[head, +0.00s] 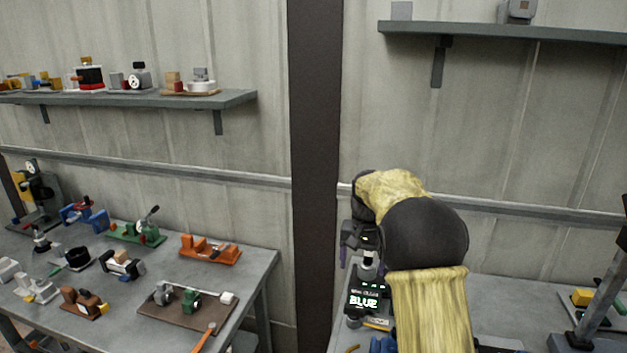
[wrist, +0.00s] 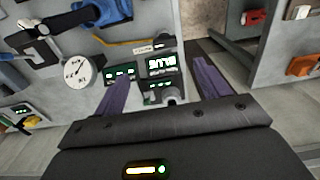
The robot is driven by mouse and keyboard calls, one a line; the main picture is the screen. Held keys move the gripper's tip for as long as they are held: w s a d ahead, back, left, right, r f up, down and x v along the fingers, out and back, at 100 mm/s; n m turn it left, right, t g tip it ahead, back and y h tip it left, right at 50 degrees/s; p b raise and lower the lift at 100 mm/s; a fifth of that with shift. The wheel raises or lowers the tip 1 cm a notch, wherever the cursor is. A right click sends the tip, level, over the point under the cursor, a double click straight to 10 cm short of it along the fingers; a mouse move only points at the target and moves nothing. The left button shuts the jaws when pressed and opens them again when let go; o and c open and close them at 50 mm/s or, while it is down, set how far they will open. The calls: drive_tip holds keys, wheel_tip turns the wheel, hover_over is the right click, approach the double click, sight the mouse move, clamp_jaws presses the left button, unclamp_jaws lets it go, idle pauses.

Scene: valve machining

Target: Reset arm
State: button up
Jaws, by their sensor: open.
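My gripper (wrist: 160,95) is open in the wrist view, with its two purple fingers spread apart and nothing between them that I can see held. Below and beyond the fingers is a device with a lit display reading BLUE (wrist: 161,64). In the head view my arm hangs over the right bench, and the gripper is mostly hidden behind dark wrist parts. The same BLUE display (head: 364,301) shows just below it, close to the gripper. I cannot tell whether anything touches.
The left bench (head: 255,262) carries several fixtures, including an orange one (head: 210,249) and a brown board (head: 187,305). Shelves hang at left (head: 230,98) and right (head: 500,30). A dark post (head: 315,150) stands between the benches. A round dial gauge (wrist: 78,70) lies left of the fingers.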

drive_tip(key=s+f+n+t, duration=0.1)
drive_tip(key=s+f, duration=0.2)
drive_tip(key=s, duration=1)
drive_tip(key=s+f+n+t, duration=0.1)
drive_tip(key=s+f+n, duration=0.1)
drive_tip(key=s, duration=1.2)
drive_tip(key=shift+s+a+f, duration=0.15)
drive_tip(key=shift+s+f, duration=0.05)
drive_tip(key=shift+f, duration=0.35)
drive_tip(key=shift+c, duration=0.4)
